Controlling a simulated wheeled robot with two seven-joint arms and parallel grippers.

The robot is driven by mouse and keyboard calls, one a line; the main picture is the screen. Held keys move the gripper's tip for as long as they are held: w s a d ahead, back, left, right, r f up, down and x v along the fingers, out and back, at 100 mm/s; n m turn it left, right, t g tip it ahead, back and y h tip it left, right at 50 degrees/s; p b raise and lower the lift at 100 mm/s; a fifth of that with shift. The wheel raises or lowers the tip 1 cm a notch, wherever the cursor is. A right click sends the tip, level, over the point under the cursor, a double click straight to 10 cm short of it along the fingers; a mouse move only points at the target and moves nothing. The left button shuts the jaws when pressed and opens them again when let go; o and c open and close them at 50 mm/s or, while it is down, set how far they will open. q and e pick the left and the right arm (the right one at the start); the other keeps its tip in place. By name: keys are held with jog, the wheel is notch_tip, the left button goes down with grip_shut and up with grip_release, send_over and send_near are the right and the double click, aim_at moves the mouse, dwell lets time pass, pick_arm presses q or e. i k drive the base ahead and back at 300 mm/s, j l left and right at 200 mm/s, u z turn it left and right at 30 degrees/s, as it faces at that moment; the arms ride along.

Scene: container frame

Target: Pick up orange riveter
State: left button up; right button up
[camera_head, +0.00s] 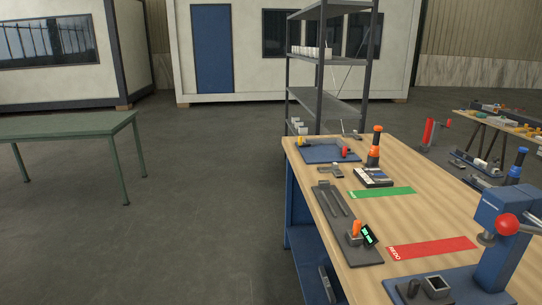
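Two orange items stand on the wooden workbench (428,190) at the right. One is an upright orange and black tool (374,148) toward the back of the bench, beside a small dark box with pale parts. The other is a smaller orange-handled item (356,229) on a dark grey board, next to a small device with a green lit display (369,235). I cannot tell for sure which of them is the riveter. Nothing touches either one. Neither of my grippers is in view.
A blue press with a red knob (507,225) stands at the bench's right front. Green (385,193) and red (430,248) mats lie on the bench. A shelf rack (319,95) stands behind it. A green table (70,126) is at left, with clear floor between.

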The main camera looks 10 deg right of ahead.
aim_at(375, 147)
jog(key=i+z, duration=0.25)
jog(key=i, duration=0.2)
jog(key=i+j+z, duration=0.25)
jog(key=i, duration=0.15)
jog(key=i+j+z, duration=0.2)
jog(key=i, duration=0.25)
jog(key=i+j+z, duration=0.2)
jog(key=z, duration=0.3)
jog(key=i+j+z, duration=0.55)
jog(key=j+z, duration=0.2)
jog(key=z, duration=0.2)
